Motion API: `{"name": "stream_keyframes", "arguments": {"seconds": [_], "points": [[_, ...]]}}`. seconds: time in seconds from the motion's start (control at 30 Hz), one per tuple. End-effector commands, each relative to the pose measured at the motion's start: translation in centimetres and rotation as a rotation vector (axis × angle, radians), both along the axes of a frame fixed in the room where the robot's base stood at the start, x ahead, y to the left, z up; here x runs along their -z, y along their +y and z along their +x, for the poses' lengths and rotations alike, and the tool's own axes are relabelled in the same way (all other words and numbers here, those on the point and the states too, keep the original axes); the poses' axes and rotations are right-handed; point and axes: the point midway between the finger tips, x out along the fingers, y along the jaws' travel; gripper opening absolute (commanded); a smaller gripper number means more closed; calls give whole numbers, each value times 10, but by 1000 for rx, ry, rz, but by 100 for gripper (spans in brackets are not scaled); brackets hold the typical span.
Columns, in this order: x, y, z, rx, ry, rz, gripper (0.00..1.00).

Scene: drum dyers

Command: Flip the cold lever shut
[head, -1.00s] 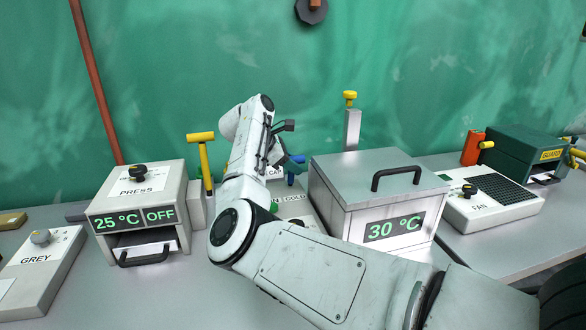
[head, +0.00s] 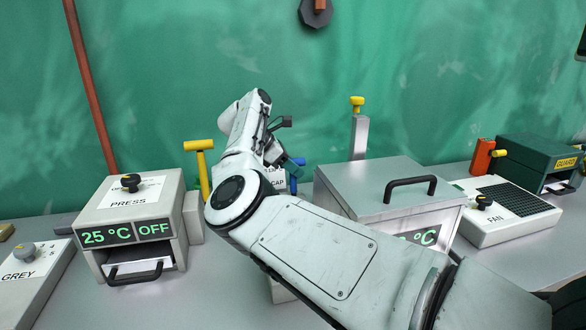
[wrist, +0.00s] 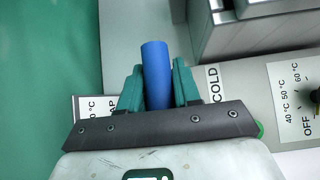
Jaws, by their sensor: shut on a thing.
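The blue cold lever (wrist: 156,72) stands between the two green fingers of my gripper (wrist: 158,88) in the wrist view, with a finger against each side. A COLD label (wrist: 214,85) is just right of it. In the head view the lever (head: 296,171) shows only as a small blue piece beside my gripper (head: 288,163), behind my arm. The lever's base and pivot are hidden by the gripper body.
A steel tank (head: 345,185) with a black lid handle and a temperature display stands close right of the lever. A yellow T-handle (head: 202,165) and the press box (head: 130,205) are at left. A dial panel (wrist: 298,95) shows at right in the wrist view.

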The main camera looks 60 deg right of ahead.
Motion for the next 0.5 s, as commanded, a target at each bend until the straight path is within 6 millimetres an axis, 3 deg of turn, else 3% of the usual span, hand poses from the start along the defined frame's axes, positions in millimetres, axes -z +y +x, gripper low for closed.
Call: {"name": "stream_keyframes", "arguments": {"seconds": [0.27,0.3,0.37,0.5], "points": [[3,0,0,-2,-2,2,0],[3,0,0,-1,-2,2,33],[3,0,0,-1,-1,2,38],[2,0,0,0,-2,1,38]]}}
